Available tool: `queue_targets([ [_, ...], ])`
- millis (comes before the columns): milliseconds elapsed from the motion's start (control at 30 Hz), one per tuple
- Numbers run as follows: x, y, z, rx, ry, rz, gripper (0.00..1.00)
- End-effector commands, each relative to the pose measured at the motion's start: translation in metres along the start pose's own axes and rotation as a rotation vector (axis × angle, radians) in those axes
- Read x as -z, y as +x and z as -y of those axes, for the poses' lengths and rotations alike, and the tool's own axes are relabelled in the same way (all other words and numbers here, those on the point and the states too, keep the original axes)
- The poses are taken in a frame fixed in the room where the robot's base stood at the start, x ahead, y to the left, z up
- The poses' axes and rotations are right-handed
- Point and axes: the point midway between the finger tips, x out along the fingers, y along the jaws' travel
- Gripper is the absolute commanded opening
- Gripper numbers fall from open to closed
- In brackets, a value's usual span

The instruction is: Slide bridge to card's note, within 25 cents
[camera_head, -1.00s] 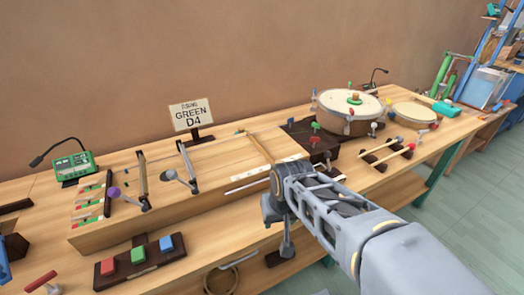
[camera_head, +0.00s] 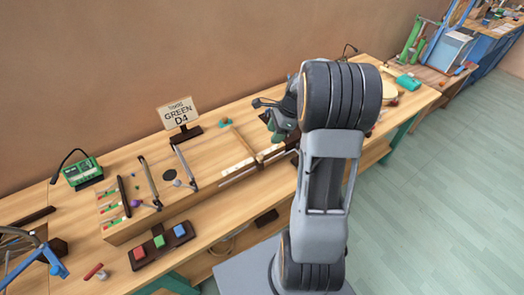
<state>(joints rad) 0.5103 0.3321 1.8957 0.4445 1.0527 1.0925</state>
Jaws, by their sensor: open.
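The card (camera_head: 179,113) stands on a dark foot at the back of the bench and reads "GREEN D4" under a smaller line. A long wooden sound box (camera_head: 207,198) lies in front of it. The bridge appears to be the pale wooden bar (camera_head: 243,141) lying across the box top, with a white marked strip (camera_head: 238,168) along the front edge. My gripper (camera_head: 272,118) is open above the bench, right of the bar and apart from it in the picture. My arm hides its far side, and its height above the box is hard to judge. Strings are too fine to make out.
A green tuner (camera_head: 83,173) with a lamp sits at the left back. A block with red, green and blue buttons (camera_head: 161,245) is in front of the box. Dark bars and mallets lie on the box's left part. My arm hides most of the drum area.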

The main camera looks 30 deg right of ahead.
Motion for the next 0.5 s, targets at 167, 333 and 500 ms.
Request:
queue_targets([
  [167, 0.0, 0.035, -0.002, -0.007, 0.0, 0.001, 0.52],
  [333, 0.0, 0.068, -0.002, -0.006, -0.001, 0.0, 0.52],
  [500, 0.0, 0.095, -0.001, -0.003, -0.002, -0.001, 0.52],
])
